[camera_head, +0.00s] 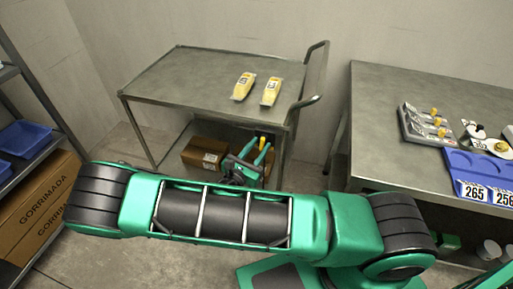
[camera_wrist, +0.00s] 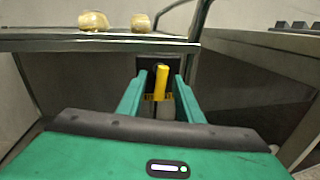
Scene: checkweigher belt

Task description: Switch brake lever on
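The brake lever (camera_wrist: 161,83) is a yellow handle on a dark plate at the cart's end, below its top, in the wrist view. It stands nearly upright with a slight tilt. A bit of its yellow shows in the head view (camera_head: 263,140). My gripper (camera_wrist: 159,88) is open, with its green fingers on either side of the lever and gaps visible. How near the fingertips are in depth I cannot tell. In the head view my gripper (camera_head: 255,152) is low by the cart's right end. The grey metal cart (camera_head: 195,75) has a push handle at its right.
Two yellow packs (camera_head: 243,86) lie on the cart top. A cardboard box (camera_head: 205,156) sits on its lower shelf. A metal table (camera_head: 400,80) with trays and number tags stands at the right, a rack with blue bins (camera_head: 25,138) at the left.

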